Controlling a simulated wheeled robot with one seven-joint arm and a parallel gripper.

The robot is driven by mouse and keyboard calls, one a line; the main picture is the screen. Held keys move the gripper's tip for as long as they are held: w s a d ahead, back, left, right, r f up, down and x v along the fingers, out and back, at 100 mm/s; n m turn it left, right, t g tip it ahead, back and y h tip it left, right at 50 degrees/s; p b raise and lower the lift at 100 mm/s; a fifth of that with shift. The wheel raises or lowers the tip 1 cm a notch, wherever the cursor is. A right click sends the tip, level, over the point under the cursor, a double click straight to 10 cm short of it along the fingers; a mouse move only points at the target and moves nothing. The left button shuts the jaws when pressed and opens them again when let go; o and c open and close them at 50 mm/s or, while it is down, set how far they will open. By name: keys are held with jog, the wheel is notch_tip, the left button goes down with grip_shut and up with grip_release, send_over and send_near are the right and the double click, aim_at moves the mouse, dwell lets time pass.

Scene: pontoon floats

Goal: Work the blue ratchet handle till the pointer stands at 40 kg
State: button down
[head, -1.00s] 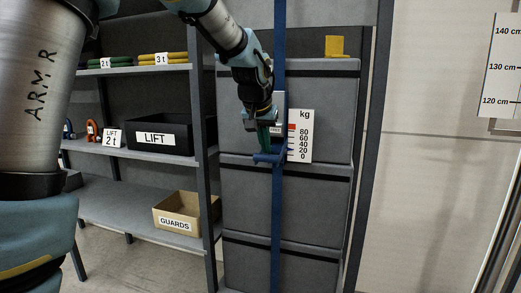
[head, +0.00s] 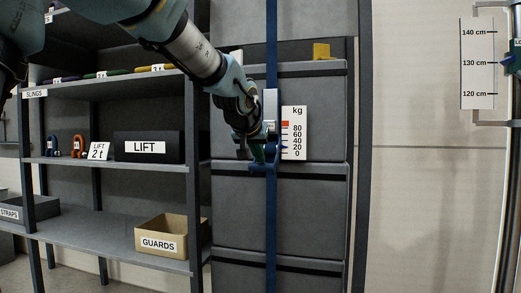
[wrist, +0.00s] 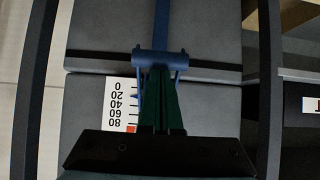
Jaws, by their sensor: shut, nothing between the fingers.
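The blue ratchet handle (head: 262,167) sits on a vertical blue strap (head: 271,215) in front of grey stacked blocks. It shows in the wrist view as a blue crossbar (wrist: 152,58) with two side arms. The white kg scale (head: 293,125) stands just right of the strap in the head view and appears upside down in the wrist view (wrist: 116,113). A small blue pointer (wrist: 138,97) is near the 20 mark. My gripper (head: 264,155) is shut and empty, its dark green fingertips at the crossbar. I cannot tell whether they touch it.
A shelf at the left holds a black LIFT box (head: 150,153), a GUARDS box (head: 160,244) and slings. A yellow block (head: 321,51) is on top of the grey blocks. A post with a cm scale (head: 477,65) stands at the right.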

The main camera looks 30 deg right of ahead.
aim_at(260, 169)
notch_tip(260, 169, down, 3)
jog(key=t+h+b, duration=0.1)
jog(key=b, duration=0.6)
jog(key=shift+w+d+f, duration=0.1)
jog(key=shift+f, duration=0.05)
jog(key=f+b, duration=0.1)
jog(key=b, duration=0.5)
jog(key=w+d+f+t+h+b, duration=0.1)
jog(key=b, duration=0.5)
jog(key=f+t+h+b, duration=0.1)
jog(key=f+b, duration=0.1)
jog(key=b, duration=0.4)
jog(key=shift+w+d+f, duration=0.1)
jog(key=shift+w+d, duration=0.2)
jog(key=shift+w, duration=0.05)
